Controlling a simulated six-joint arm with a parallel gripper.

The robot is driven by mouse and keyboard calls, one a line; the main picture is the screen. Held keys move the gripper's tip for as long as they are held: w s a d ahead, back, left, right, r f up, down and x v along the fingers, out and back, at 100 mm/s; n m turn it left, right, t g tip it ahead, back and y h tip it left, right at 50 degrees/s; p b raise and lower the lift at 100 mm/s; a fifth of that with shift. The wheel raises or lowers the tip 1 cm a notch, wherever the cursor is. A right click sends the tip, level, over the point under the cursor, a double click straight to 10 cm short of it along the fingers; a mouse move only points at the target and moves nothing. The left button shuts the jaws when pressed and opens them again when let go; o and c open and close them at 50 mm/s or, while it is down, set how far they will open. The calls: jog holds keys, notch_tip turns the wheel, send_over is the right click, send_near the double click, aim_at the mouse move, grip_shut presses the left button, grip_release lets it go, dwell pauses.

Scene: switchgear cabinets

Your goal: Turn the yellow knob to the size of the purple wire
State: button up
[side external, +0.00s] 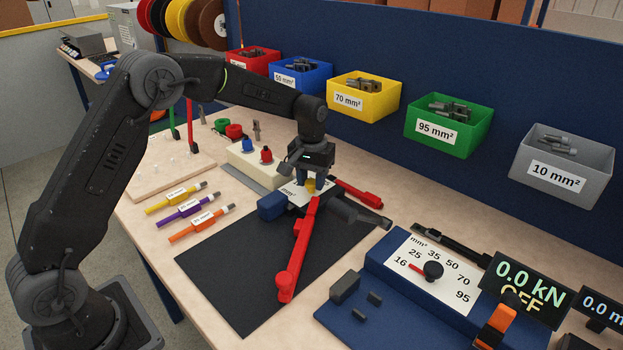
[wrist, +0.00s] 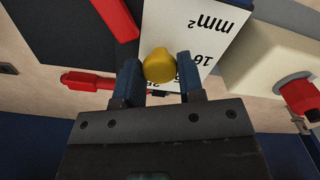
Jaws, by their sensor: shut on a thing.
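The yellow knob (wrist: 159,66) sits on a white dial plate (wrist: 208,32) marked mm², between the two blue fingers of my gripper (wrist: 158,80). My gripper (side external: 314,180) is shut on the knob, pointing down at it. In the side view the knob (side external: 310,186) is mostly hidden by the fingers. The plate's numbers are partly covered; "16" shows, and the knob's setting cannot be read. The purple wire (side external: 183,211) lies on the table at left, between a yellow wire (side external: 176,197) and an orange wire (side external: 203,223). Its white label is too small to read.
A red lever (side external: 299,250) reaches over the black mat (side external: 240,270). A blue unit with a black knob (side external: 433,270) stands at right. Labelled bins, including a green one (side external: 449,125), line the back panel.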

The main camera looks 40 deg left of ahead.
aim_at(311, 182)
dwell(0.3)
jog(key=o, duration=0.9)
jog(key=shift+r, duration=0.1)
notch_tip(311, 182, up, 14)
jog(key=shift+f, duration=0.15)
jog(key=s+d+r+m+t, duration=0.2)
jog(key=s+r, duration=0.1)
jog(key=s, duration=0.9)
jog(key=s+d+r+m+t, duration=0.15)
jog(key=s+r, duration=0.25)
jog(key=s, duration=0.7)
jog(key=s+f, duration=0.2)
jog(key=s, duration=0.1)
jog(key=s+f+t, duration=0.1)
jog(key=s, duration=0.2)
jog(key=s+f+m+t, duration=0.1)
jog(key=s+f, duration=0.1)
jog(key=s, duration=0.1)
jog(key=shift+s+d+f, duration=0.1)
jog(key=shift+d+f, duration=0.1)
jog(key=shift+f, duration=0.1)
